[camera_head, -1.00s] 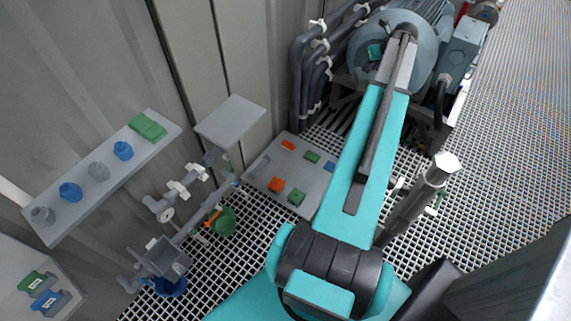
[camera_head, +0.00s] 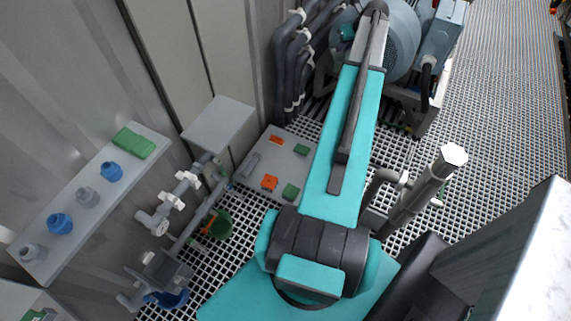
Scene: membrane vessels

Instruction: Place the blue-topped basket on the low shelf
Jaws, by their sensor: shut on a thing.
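My arm (camera_head: 336,165) reaches up the middle of the body camera view, its far end near the top edge. My gripper does not show, and neither does anything it holds. I cannot make out a blue-topped basket. A low grey panel (camera_head: 250,185) lies just above the grating, left of my arm, and may be the low shelf.
A wall shelf (camera_head: 55,238) at left holds blue fittings (camera_head: 111,172), grey fittings (camera_head: 86,197) and a green block (camera_head: 133,142). Pipes with valves (camera_head: 180,190) stand beside it. A grey motor (camera_head: 400,45) is at the top. Grating at upper right is open.

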